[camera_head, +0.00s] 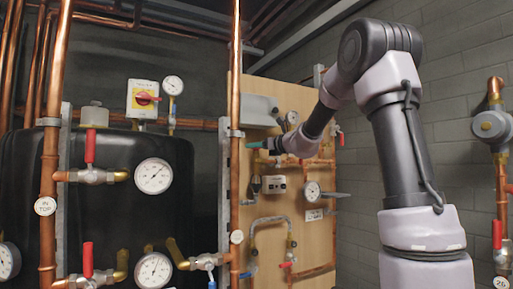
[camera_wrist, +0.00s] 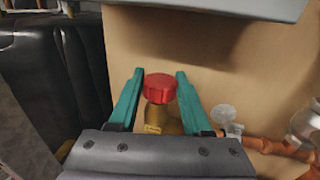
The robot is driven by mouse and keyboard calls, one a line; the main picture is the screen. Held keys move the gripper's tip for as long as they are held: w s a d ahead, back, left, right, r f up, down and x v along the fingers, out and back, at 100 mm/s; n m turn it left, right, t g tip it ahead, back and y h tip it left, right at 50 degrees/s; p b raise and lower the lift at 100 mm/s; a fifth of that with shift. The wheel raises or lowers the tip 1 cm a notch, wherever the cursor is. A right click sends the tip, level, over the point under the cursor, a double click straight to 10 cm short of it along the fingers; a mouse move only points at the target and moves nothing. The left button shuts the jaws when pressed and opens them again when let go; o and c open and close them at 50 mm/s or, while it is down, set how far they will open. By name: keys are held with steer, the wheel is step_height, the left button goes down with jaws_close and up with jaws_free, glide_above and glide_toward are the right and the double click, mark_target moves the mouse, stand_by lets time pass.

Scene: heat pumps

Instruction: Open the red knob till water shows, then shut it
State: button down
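The red knob (camera_wrist: 160,90) is a round cap on a brass valve body (camera_wrist: 158,118) in front of a tan board. My gripper (camera_wrist: 160,73) is open, with one teal finger on each side of the knob. Small gaps show between the fingers and the knob, so it does not look gripped. In the head view my gripper (camera_head: 258,144) reaches left in front of the board, close to a vertical copper pipe; the red knob cannot be made out there. No water shows in either view.
The tan board (camera_head: 290,95) carries gauges, pipes and a grey shelf-like part (camera_head: 259,110). A vertical copper pipe (camera_head: 235,180) stands left of my gripper. A black tank (camera_head: 110,200) with red-handled valves fills the left. In the wrist view, copper piping (camera_wrist: 275,148) runs at the right.

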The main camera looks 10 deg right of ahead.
steer(key=shift+w+d+n+g+y, duration=0.1)
steer(key=shift+n+g+y, duration=0.45)
steer(key=shift+y, duration=0.25)
steer(key=shift+n+g+y, duration=1.05)
steer(key=shift+y, duration=0.15)
steer(key=shift+c, duration=1.7)
jaws_free()
steer(key=v, duration=1.1)
